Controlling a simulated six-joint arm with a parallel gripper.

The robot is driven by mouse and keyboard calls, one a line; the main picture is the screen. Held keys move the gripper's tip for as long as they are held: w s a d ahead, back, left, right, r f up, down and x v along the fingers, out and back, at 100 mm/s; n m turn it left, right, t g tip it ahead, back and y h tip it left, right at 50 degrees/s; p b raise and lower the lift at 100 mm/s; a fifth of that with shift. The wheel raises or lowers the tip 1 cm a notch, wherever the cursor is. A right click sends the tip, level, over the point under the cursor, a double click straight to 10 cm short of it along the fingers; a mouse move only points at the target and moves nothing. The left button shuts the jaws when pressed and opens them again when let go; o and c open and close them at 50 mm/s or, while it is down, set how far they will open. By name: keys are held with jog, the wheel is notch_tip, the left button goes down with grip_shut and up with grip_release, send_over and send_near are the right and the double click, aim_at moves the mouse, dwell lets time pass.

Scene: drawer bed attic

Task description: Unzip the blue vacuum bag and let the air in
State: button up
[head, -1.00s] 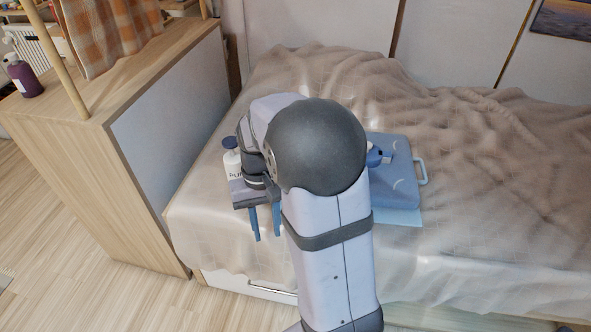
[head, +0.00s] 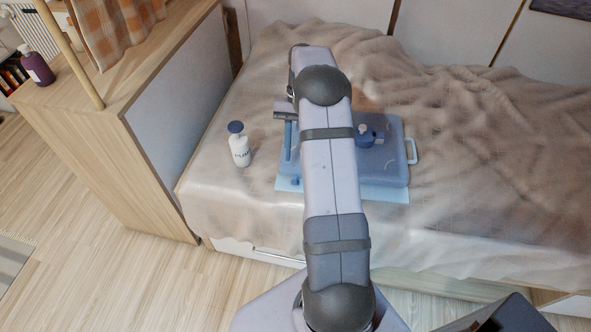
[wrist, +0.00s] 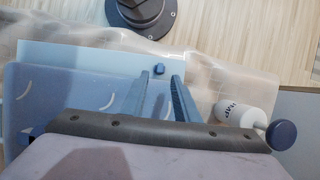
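The blue vacuum bag (head: 390,165) lies flat on the bed, partly hidden behind my arm in the head view. It also shows in the wrist view (wrist: 60,105). A small blue piece, seemingly the zip slider (head: 295,181), sits at the bag's near left corner. In the wrist view this piece (wrist: 158,70) appears between and just beyond my fingertips. A blue round valve or cap (head: 366,136) stands on the bag. My gripper (wrist: 159,75) is open and empty above the bag's left side; its height above the bag is hard to tell.
A light blue sheet (head: 380,194) lies under the bag. A white pump bottle (head: 240,151) stands on the bed left of the bag. A wooden cabinet (head: 165,150) flanks the bed's left. The bed's right side is clear.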

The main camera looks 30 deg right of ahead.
aim_at(295, 176)
jog(key=shift+x, duration=3.55)
jog(key=shift+c, duration=0.7)
grip_shut()
jog(key=shift+w+r, duration=0.1)
